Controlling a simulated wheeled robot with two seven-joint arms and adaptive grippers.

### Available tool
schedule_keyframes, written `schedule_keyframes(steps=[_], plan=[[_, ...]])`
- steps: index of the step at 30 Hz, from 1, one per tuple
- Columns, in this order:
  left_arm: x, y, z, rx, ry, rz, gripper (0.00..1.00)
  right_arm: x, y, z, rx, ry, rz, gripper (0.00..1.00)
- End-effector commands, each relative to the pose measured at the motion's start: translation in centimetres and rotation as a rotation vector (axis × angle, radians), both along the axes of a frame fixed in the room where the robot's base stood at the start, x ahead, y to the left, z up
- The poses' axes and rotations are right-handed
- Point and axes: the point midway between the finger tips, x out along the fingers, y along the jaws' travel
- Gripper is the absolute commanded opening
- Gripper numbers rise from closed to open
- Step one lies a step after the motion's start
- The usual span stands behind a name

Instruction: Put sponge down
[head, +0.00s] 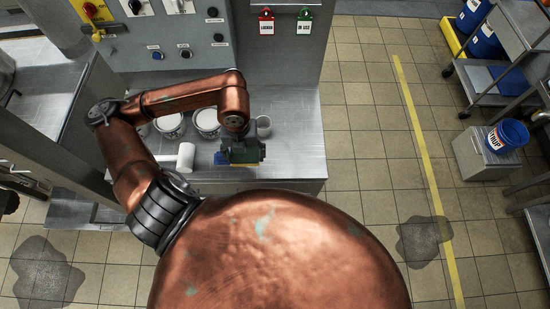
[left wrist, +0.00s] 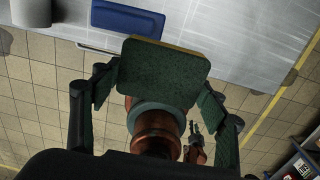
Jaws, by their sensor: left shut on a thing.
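The sponge (left wrist: 165,70), with a dark green face and a yellow edge, is held between the fingers of my left gripper (head: 242,152). In the head view only a yellowish strip of the sponge (head: 238,164) shows below the gripper. The gripper is over the front part of the steel counter (head: 290,165). I cannot tell whether the sponge touches the counter. A blue flat tray (head: 221,158) lies just left of the gripper; it also shows in the left wrist view (left wrist: 122,20). A small dark, copper-ended shape low in the left wrist view may be my right gripper (left wrist: 194,140).
Two white tubs (head: 206,121), a white cylinder (head: 186,156) and a grey cup (head: 264,126) stand on the counter around the gripper. The counter's right part is clear. A control panel rises behind. A blue bucket (head: 508,134) stands far right.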

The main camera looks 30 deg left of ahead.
Motion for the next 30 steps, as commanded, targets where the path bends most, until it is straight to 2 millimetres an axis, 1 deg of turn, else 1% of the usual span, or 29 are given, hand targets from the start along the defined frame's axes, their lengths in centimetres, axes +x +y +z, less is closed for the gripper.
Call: schedule_keyframes(steps=[1,7,9,12,15,23,27,30], plan=[[0.9,-0.9,-0.2,-0.006,-0.001,-0.004,0.37,-0.1,-0.1,0.3,-0.001,0.001,0.000,0.26],[4.5,-3.7,-2.3,-0.004,0.000,-0.005,0.37,0.1,-0.4,1.0,-0.005,-0.002,0.002,0.26],[5.3,-4.3,-3.9,-0.003,0.003,-0.003,0.37,0.1,-0.5,1.0,-0.005,-0.002,0.002,0.26],[6.4,-5.1,-5.6,-0.002,0.003,-0.004,0.37,0.2,-0.6,1.1,-0.006,-0.003,0.003,0.26],[7.1,-5.6,-6.7,-0.001,0.001,-0.006,0.37,0.3,-0.6,1.2,-0.007,-0.004,0.003,0.26],[8.0,-6.4,-8.1,-0.002,0.001,-0.007,0.37,0.4,-0.6,1.3,-0.007,-0.006,0.003,0.26],[8.0,-6.4,-10.1,0.000,0.004,-0.005,0.37,0.5,-0.4,1.8,-0.004,-0.008,0.002,0.26],[8.1,-6.3,-11.1,0.001,0.001,-0.006,0.37,0.6,-0.2,1.9,-0.002,-0.009,0.001,0.26]])
